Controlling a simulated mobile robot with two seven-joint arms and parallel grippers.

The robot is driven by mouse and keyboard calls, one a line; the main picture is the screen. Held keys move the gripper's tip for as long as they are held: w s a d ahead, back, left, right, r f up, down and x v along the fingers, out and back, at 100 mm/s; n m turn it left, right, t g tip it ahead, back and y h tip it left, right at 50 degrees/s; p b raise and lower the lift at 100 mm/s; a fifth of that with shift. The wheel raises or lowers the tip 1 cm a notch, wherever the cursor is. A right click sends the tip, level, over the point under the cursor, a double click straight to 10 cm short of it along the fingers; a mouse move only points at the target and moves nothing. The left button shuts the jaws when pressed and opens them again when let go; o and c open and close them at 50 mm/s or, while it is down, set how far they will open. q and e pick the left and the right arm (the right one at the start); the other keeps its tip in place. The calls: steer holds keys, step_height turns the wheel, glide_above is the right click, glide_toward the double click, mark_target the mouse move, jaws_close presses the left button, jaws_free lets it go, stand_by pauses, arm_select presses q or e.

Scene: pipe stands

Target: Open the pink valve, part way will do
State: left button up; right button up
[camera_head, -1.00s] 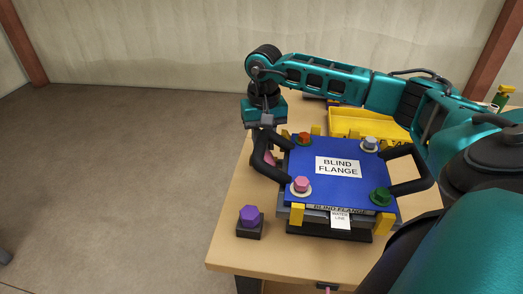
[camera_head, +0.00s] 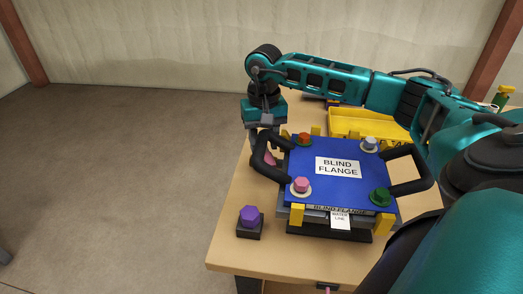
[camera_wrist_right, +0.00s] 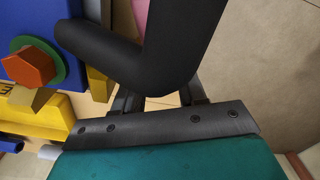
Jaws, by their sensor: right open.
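A pink part (camera_head: 269,159), probably the pink valve, shows only in small patches behind the black left handle (camera_head: 268,163) of the blue blind flange (camera_head: 330,192). A pink surface (camera_wrist_right: 140,14) also shows at the top of the right wrist view, mostly cut off and covered by the handle. My right gripper (camera_head: 263,130) points down at the far left corner of the flange, close to that handle. In the right wrist view its fingers (camera_wrist_right: 163,98) are apart, with their ends hidden behind the handle. I cannot tell whether they touch the pink part. My left gripper is out of view.
The flange carries a pink bolt (camera_head: 301,185), a red bolt (camera_head: 304,138), a grey bolt (camera_head: 370,143) and a green bolt (camera_head: 381,195). A purple knob (camera_head: 249,217) stands front left. A yellow tray (camera_head: 350,124) lies behind. The wooden tabletop (camera_head: 228,245) is bare along its left edge.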

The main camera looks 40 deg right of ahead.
step_height(320, 180, up, 6)
steer(key=p, duration=0.4)
steer(key=shift+r, duration=0.1)
step_height(320, 180, up, 13)
stand_by(0.6)
steer(key=shift+f, duration=0.2)
